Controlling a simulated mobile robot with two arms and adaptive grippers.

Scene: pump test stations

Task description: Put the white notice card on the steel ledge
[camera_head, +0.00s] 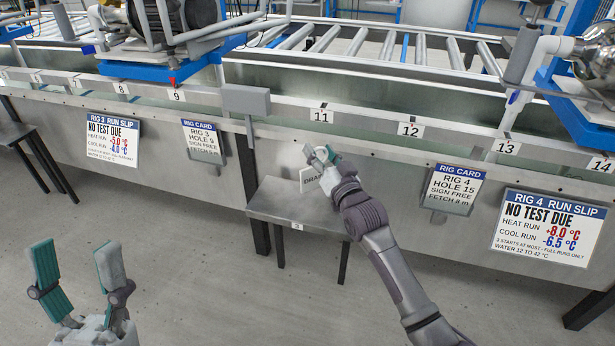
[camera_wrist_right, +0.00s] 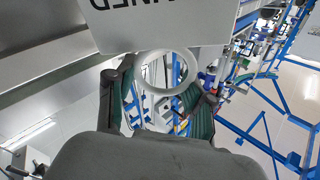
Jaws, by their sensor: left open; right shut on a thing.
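The white notice card (camera_head: 311,179) hangs at my right gripper (camera_head: 322,156) in the head view, with dark letters partly hidden by the gripper. In the right wrist view the card (camera_wrist_right: 160,25) shows upside-down lettering and a white ring (camera_wrist_right: 165,54) at its edge, between the fingers of my right gripper (camera_wrist_right: 158,100). The gripper is shut on the card. A low steel ledge (camera_head: 285,203) marked 3 lies below and behind the card, in front of the bench; a gap between card and ledge cannot be judged. My left gripper (camera_head: 75,255) is open and empty over the floor.
The steel bench front (camera_head: 370,165) carries rig cards and run slips, including a Rig 4 card (camera_head: 453,188) and a Rig 3 card (camera_head: 203,141). A grey plate (camera_head: 247,100) stands out above the ledge. Another low table (camera_head: 14,132) is at far left. The floor between is clear.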

